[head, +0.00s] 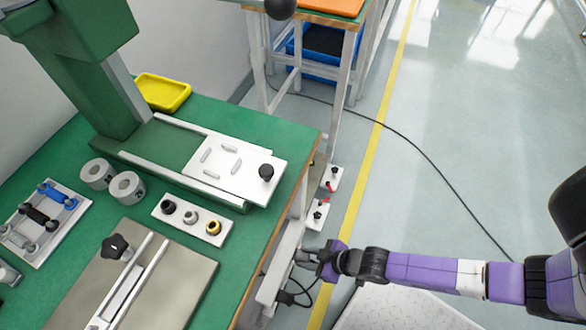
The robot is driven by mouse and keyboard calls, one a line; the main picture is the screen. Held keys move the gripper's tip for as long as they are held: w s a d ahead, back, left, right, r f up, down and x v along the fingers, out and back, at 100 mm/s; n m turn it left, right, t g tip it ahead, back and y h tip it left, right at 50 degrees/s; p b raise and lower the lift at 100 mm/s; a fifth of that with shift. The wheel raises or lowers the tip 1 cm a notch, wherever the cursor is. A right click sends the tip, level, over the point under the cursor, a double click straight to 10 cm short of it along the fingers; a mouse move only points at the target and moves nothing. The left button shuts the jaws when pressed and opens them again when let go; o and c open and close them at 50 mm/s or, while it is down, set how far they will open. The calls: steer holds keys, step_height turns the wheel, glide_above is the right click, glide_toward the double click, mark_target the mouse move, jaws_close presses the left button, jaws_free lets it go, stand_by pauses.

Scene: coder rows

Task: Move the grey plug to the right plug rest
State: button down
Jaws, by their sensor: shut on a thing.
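My gripper (308,257) is low beside the table's right side, at a white rail (272,280) below the green top. It is shut on a small grey thing, which I take to be the grey plug; the fingers hide most of it. I cannot tell whether the plug touches the rail. A black plug (285,298) with a dark cable shows on the rail just below and left of my gripper. I cannot make out clearly which part is the right plug rest.
Two white boxes (317,215) with black knobs and red levers stand just above my gripper. The green table (255,140) carries a white slide plate, a tray of knobs (193,220) and a fixture. A cable crosses the open floor (460,120) at right.

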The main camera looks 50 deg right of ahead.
steer(key=shift+w, duration=0.15)
steer(key=c, duration=0.9)
jaws_free()
steer(key=shift+c, duration=0.2)
